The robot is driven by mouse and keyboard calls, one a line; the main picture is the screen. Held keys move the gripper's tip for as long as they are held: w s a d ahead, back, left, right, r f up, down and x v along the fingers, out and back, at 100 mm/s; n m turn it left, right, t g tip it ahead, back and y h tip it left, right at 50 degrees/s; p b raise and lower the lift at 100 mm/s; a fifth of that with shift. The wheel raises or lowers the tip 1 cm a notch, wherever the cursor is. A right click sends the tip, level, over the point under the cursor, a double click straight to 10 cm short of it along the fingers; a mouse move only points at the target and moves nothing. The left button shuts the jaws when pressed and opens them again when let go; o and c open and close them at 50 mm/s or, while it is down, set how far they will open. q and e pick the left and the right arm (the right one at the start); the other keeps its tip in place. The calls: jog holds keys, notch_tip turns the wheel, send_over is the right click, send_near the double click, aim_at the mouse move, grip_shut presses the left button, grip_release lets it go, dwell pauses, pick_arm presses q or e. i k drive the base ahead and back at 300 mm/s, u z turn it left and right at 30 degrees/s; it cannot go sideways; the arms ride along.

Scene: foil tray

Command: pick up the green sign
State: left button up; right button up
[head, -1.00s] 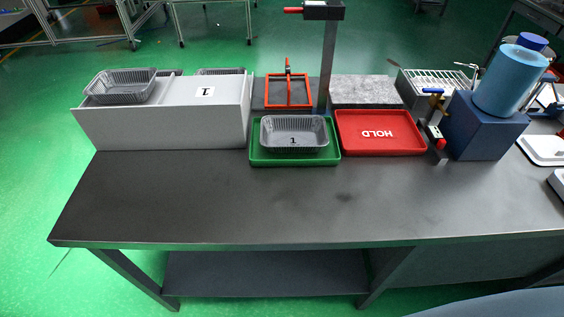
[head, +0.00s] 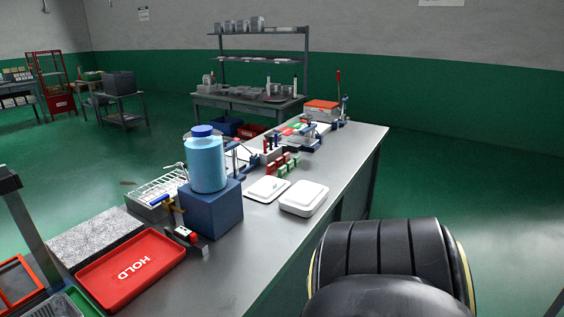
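Several small green pieces (head: 283,170) stand on the long grey bench, in the middle of the head view, behind the white lidded containers. Small red pieces (head: 271,168) stand right beside them. They are too small for me to tell whether one is the green sign. Neither of my grippers is in view. A black rounded part of my own body fills the lower right.
The bench (head: 345,160) runs away to the upper right. A red HOLD tray (head: 130,268), a blue block (head: 212,212) with a light blue bottle (head: 206,163), and white containers (head: 304,198) stand on it. Open floor (head: 440,190) lies to its right.

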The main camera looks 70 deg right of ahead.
aim_at(297, 159)
jog(key=z, duration=3.5)
jog(key=i, duration=3.35)
jog(key=u, duration=3.55)
